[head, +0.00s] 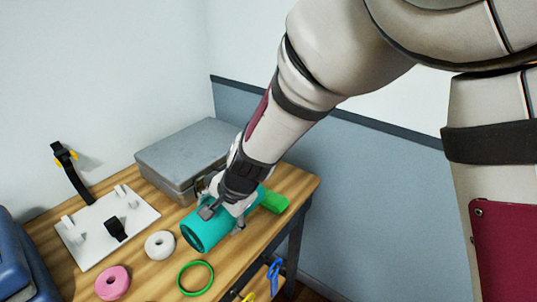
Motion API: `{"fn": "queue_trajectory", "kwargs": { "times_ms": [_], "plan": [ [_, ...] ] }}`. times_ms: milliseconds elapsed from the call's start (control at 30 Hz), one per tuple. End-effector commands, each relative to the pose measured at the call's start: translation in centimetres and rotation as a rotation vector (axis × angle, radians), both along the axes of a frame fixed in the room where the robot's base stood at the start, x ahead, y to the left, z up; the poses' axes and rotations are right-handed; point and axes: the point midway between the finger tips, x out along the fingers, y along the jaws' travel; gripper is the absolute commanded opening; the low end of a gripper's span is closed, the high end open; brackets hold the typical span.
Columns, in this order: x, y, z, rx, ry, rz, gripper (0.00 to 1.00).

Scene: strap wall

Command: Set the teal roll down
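The teal roll (199,237) lies on its side near the right front part of the wooden table (142,262), its hollow end facing the lower left. My gripper (223,219) reaches down over its middle, one finger on each side of it, and appears shut on it. The gripper hides part of the roll's top. I cannot tell whether the roll's underside touches the table or is slightly above it.
A grey metal case (185,150) stands behind the roll. A white roll (159,245), a pink roll (112,283) and a green ring (195,278) lie near the front. A white board (105,228) with a black strap (75,180) is left.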

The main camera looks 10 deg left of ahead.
Motion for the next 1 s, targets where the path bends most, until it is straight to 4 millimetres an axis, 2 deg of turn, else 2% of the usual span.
{"fn": "queue_trajectory", "kwargs": {
  "times_ms": [233,400,500,867,900,967,1000],
  "plan": [
    [1.4,0.8,-0.2,0.0,-0.001,0.0,0.42],
    [1.4,0.7,-2.9,-0.002,0.004,-0.001,0.42],
    [1.4,0.7,-3.7,0.0,0.002,0.0,0.42],
    [1.4,0.7,-4.0,0.0,0.0,0.001,0.42],
    [1.3,0.7,-3.9,0.0,0.001,0.0,0.82],
    [1.3,0.7,-3.9,0.0,0.001,0.0,0.93],
    [1.3,0.7,-3.9,0.0,0.001,0.0,0.93]
  ]
}}
